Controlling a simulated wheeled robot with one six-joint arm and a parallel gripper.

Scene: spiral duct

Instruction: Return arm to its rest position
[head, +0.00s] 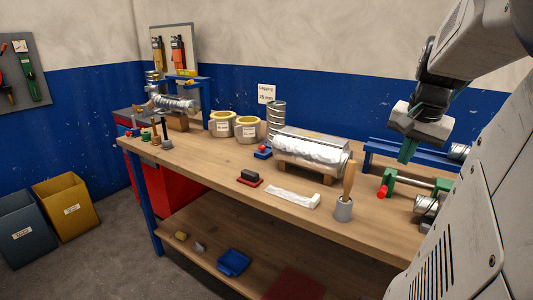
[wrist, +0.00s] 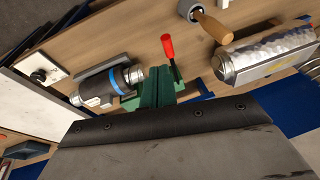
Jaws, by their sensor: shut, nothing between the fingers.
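My gripper (head: 408,150) hangs from my arm at the right of the head view, its green fingers pointing down above the right part of the workbench (head: 228,169). The fingers are shut with nothing between them. They also show as a green block in the wrist view (wrist: 157,88). The gripper is above and apart from a green clamp with a red handle (head: 382,191). In the wrist view the red handle (wrist: 168,48) shows beside the fingers, and a metal duct piece with a blue band (wrist: 118,82) lies to their left.
A foil-and-white wrapped duct (head: 312,150) lies on a wooden cradle mid-bench. A blue rail (head: 408,159) lies behind the clamp. Two bins (head: 68,205) stand on the floor.

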